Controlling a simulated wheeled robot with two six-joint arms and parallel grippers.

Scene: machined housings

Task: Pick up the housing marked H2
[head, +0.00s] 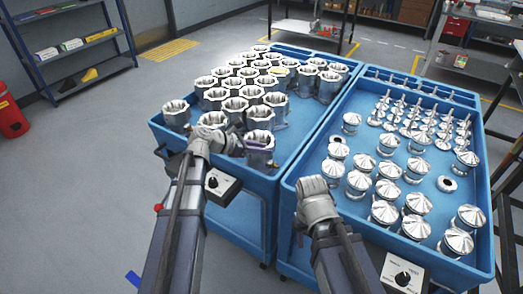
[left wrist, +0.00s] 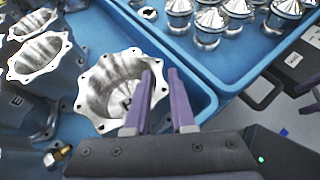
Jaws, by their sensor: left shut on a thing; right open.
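A silvery machined housing (head: 260,140) with a scalloped flange stands upright at the near right corner of the left blue cart. It also shows in the left wrist view (left wrist: 98,92). My left gripper (head: 245,143) is at this housing; in the left wrist view its purple fingers (left wrist: 165,88) are shut on the housing's wall at the right side, one finger over the rim. I cannot read a mark H2 on any housing. My right gripper (head: 312,192) is open and empty near the left edge of the right cart; its fingertips are mostly hidden.
Several other housings (head: 235,104) stand close together behind and left of it on the left cart (head: 292,150). The right cart (head: 322,222) holds several shiny conical parts (head: 360,182). A shelf (head: 70,50) stands at the far left; the floor between is clear.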

